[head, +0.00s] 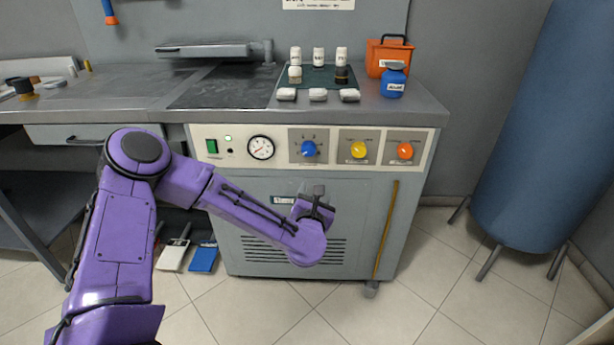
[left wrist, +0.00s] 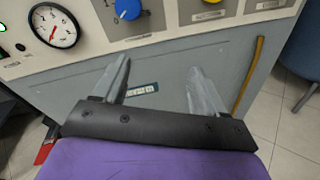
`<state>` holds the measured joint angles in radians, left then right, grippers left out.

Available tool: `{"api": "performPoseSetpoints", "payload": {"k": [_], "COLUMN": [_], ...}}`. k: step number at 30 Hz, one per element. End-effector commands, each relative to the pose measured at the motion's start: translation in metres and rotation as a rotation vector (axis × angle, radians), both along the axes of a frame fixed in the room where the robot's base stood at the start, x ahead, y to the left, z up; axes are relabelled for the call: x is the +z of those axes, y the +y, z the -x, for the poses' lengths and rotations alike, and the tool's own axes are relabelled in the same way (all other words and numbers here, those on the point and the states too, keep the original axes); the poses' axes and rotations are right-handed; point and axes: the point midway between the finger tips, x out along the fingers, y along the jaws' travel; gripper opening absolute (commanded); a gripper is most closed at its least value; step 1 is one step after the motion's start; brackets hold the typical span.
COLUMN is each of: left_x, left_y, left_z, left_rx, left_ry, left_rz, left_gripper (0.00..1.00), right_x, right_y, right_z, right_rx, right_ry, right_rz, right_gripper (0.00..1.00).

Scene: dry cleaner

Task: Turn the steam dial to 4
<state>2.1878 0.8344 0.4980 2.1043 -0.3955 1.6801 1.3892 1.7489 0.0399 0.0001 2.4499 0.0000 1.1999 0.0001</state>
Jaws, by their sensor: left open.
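The control panel (head: 275,156) runs along the front of the grey steam station. It carries a blue dial (head: 308,149), a yellow dial (head: 359,150) and an orange dial (head: 405,151), each on its own plate. The labels are too small to read, so I cannot tell which is the steam dial or its setting. My left gripper (head: 318,196) is below the blue dial, apart from the panel. In the left wrist view my left gripper (left wrist: 160,90) is open and empty, with the blue dial (left wrist: 127,9) above its fingers. My right gripper is not in view.
A round gauge (head: 261,147) and a green switch (head: 212,146) sit left of the dials. A wooden stick (head: 386,230) leans against the cabinet front at right. Bottles, an orange box (head: 388,57) and a blue jar (head: 393,80) stand on top. A blue tank (head: 535,130) stands at right.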

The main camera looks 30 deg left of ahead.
Motion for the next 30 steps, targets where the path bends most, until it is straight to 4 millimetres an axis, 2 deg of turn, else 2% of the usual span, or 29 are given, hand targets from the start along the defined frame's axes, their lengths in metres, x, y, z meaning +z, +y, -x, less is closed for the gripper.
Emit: {"api": "performPoseSetpoints", "payload": {"k": [1,3,6,18,23,30], "left_x": [0.014,0.036,0.048,0.047,0.047,0.046], "left_y": [0.019,0.036,0.047,0.088,0.094,0.095], "left_z": [-0.008,-0.012,-0.02,-0.089,-0.101,-0.102], "left_rx": [0.067,0.117,0.138,0.133,0.131,0.131], "left_ry": [-0.123,-0.235,-0.286,-0.276,-0.276,-0.274], "left_rz": [0.114,0.216,0.262,0.257,0.258,0.258], "left_gripper": [0.71,0.71,0.71,0.71,0.71,0.71], "right_x": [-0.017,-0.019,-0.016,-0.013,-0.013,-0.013], "right_y": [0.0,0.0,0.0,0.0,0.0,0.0], "right_z": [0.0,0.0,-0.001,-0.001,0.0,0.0], "right_rx": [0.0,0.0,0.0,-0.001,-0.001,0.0], "right_ry": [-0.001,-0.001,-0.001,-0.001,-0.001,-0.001], "right_rz": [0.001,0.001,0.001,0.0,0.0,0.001], "right_gripper": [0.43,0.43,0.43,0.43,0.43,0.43]}}
